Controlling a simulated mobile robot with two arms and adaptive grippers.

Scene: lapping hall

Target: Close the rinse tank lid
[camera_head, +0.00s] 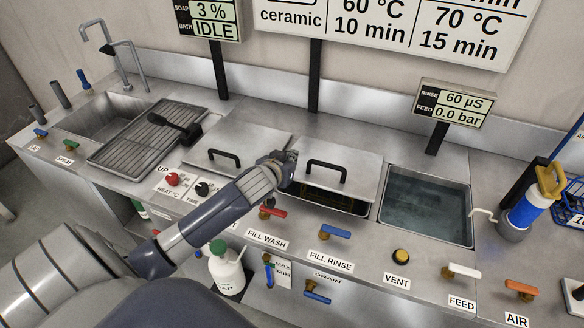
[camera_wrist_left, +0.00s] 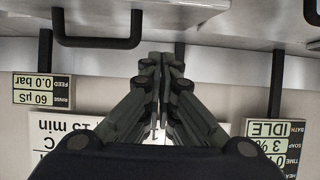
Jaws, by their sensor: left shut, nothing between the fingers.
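My left gripper (camera_head: 289,163) is shut and empty between two square steel lids. It shows shut in the left wrist view (camera_wrist_left: 162,125), between two black handles. The middle lid (camera_head: 350,155) has a black handle (camera_head: 328,166), which also shows in the wrist view (camera_wrist_left: 98,42). A dark opening with something yellow inside (camera_head: 338,190) shows under its front edge, so it is not fully covering that opening. The left lid (camera_head: 245,140) looks flat. An open tank with water (camera_head: 425,208) is to the right. I cannot tell for certain which is the rinse tank. My right gripper is not in view.
A sink (camera_head: 105,115) and draining rack (camera_head: 150,133) are at left. Several valve levers line the front, including one by the FILL RINSE label (camera_head: 331,261). Display posts rise behind the counter.

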